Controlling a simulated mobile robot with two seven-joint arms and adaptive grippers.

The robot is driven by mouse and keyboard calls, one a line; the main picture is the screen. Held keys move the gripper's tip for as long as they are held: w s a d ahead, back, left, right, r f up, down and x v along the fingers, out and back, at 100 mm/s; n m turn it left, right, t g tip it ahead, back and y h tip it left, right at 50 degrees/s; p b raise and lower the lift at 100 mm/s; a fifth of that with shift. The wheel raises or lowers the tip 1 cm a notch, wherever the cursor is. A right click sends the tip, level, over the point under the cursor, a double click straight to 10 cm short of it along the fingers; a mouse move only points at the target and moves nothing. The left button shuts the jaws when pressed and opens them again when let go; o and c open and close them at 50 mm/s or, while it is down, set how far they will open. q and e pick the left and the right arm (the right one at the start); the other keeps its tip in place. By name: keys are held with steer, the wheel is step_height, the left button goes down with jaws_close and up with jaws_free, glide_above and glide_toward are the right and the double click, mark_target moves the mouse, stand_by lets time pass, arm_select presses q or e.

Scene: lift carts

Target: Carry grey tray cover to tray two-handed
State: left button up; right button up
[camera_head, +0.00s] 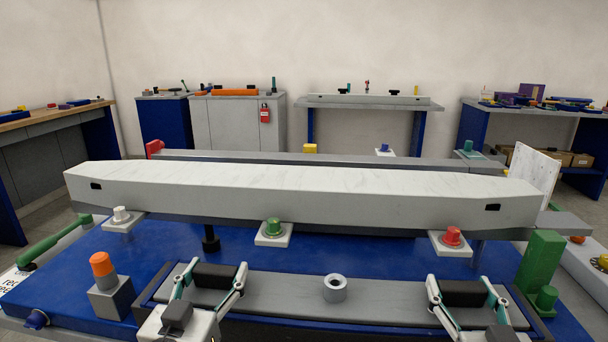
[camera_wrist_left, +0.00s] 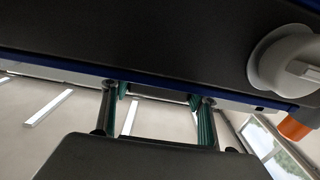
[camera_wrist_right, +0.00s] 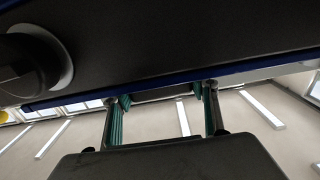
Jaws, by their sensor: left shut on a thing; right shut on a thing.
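The grey tray cover appears to be the flat grey panel (camera_head: 390,289) with a dark blue rim at the front of the head view. A light ring (camera_head: 335,288) stands at its middle. My left gripper (camera_head: 214,280) is shut on the panel's left part, and my right gripper (camera_head: 468,293) is shut on its right part. Black blocks show between the fingers, and the exact contact is hidden. Both wrist views show a dark face with a blue edge by the fingers, left (camera_wrist_left: 150,45) and right (camera_wrist_right: 180,50). I cannot tell which thing is the tray.
A long light grey beam-shaped body (camera_head: 300,197) lies across the blue deck (camera_head: 160,243) behind the panel. An orange-topped post (camera_head: 102,268) stands left, a green block (camera_head: 541,262) right. White, green and red (camera_head: 452,237) knobs line the beam's front. Benches stand along the back wall.

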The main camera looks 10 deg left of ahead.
arm_select(q)
steer(key=shift+r, duration=0.25)
arm_select(e)
steer(key=shift+r, duration=0.3)
arm_select(q)
steer(key=o, duration=2.2)
steer(key=shift+s, duration=0.1)
steer(key=shift+f, duration=0.1)
steer(key=shift+f, duration=0.2)
arm_select(e)
steer(key=o, duration=2.2)
steer(key=shift+s+f, duration=0.1)
steer(key=shift+f, duration=0.2)
arm_select(q)
steer(key=shift+c, duration=0.9)
steer(key=shift+s, duration=0.1)
